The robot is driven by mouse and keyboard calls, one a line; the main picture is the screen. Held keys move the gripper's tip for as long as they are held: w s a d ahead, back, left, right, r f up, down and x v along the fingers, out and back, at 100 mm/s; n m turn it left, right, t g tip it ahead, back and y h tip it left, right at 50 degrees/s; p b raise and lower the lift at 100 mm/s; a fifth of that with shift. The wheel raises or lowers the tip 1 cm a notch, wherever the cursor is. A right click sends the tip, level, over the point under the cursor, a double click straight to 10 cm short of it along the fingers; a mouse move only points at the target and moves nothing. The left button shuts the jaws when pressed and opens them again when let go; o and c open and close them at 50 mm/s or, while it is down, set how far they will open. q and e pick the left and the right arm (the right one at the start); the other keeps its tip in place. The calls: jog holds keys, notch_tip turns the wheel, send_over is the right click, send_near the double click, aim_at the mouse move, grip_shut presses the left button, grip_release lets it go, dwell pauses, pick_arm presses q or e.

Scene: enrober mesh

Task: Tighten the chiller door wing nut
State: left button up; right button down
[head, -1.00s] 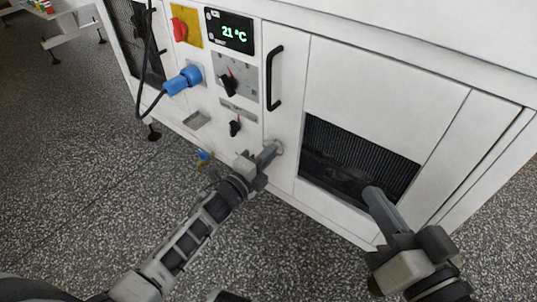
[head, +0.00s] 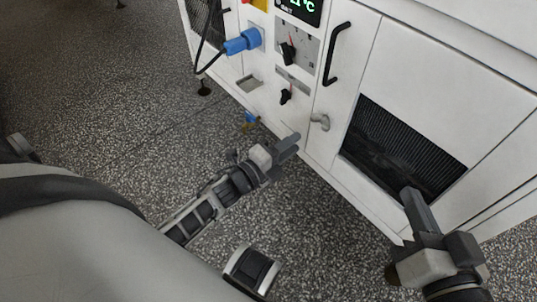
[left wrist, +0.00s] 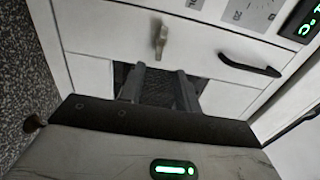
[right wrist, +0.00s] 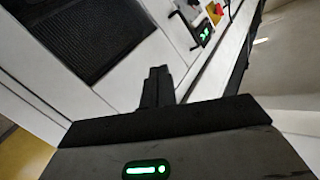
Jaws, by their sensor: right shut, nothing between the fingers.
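The grey wing nut (head: 320,121) sits on the lower part of the narrow white chiller door (head: 338,85), below its black bar handle (head: 337,52). It also shows in the left wrist view (left wrist: 159,38), beyond the fingertips. My left gripper (head: 288,145) is just left of and below the nut in the head view, apart from it. Its fingers (left wrist: 158,82) are spread with nothing between them. My right gripper (head: 409,198) is in front of the dark grille; its fingers (right wrist: 157,84) are together and empty.
A dark grille (head: 405,145) is right of the door. Left of the door are a blue plug (head: 243,42) with a black cable, a dial (head: 288,52) and a small black knob (head: 285,96). A blue-handled valve (head: 250,119) hangs under the cabinet. Speckled floor lies open at left.

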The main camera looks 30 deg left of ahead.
pick_arm(q)
jog(key=p+v, duration=0.1)
jog(key=v, duration=0.6)
jog(key=shift+s, duration=0.15)
pick_arm(e)
jog(key=shift+s+d+f+n+g+h, duration=0.15)
jog(key=shift+d+f+n+g+h, duration=0.15)
jog(key=shift+f, duration=0.2)
